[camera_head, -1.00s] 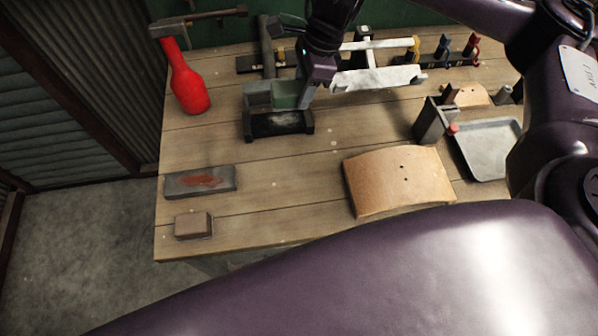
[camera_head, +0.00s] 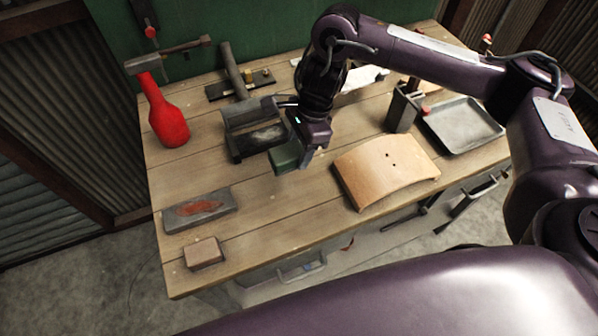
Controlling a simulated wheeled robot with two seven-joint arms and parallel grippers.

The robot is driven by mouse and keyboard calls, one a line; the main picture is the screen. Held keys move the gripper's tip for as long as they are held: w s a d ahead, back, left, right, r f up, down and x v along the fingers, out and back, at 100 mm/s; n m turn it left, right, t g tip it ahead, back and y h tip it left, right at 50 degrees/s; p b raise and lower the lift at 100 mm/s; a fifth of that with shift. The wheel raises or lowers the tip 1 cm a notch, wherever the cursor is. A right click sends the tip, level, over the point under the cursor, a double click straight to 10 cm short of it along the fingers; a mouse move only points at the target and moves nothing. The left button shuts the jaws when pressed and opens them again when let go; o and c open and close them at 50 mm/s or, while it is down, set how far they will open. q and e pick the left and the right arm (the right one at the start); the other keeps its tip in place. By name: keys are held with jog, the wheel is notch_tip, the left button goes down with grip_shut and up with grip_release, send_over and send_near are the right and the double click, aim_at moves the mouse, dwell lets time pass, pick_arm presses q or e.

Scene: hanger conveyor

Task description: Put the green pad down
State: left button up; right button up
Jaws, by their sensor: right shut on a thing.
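The green pad (camera_head: 287,157) is a small dark green block in the camera_head view. My right gripper (camera_head: 303,156) is shut on it, with the arm reaching in from the right. The pad appears just above the wooden workbench (camera_head: 262,205), between a dark holder (camera_head: 256,139) and a curved tan board (camera_head: 386,169). I cannot tell whether its underside touches the bench. My left gripper does not show.
A grey block with a rusty patch (camera_head: 199,210) and a small brown block (camera_head: 204,252) lie at the front left. A red bottle-shaped thing (camera_head: 165,118) stands at the back left. A grey tray (camera_head: 463,126) is at the right. Bare planks lie in front of the pad.

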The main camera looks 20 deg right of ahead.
send_over(296, 182)
jog(key=f, duration=0.5)
jog(key=shift+d+f, duration=0.15)
jog(key=shift+d, duration=0.25)
jog(key=x, duration=0.2)
jog(key=d+b+x, duration=0.1)
jog(key=x, duration=0.1)
jog(key=shift+f, duration=0.1)
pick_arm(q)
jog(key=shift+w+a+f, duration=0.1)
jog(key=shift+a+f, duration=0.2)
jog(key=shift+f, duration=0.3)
pick_arm(e)
jog(key=shift+w+f, duration=0.1)
jog(key=shift+f, duration=0.15)
jog(key=o, duration=1.3)
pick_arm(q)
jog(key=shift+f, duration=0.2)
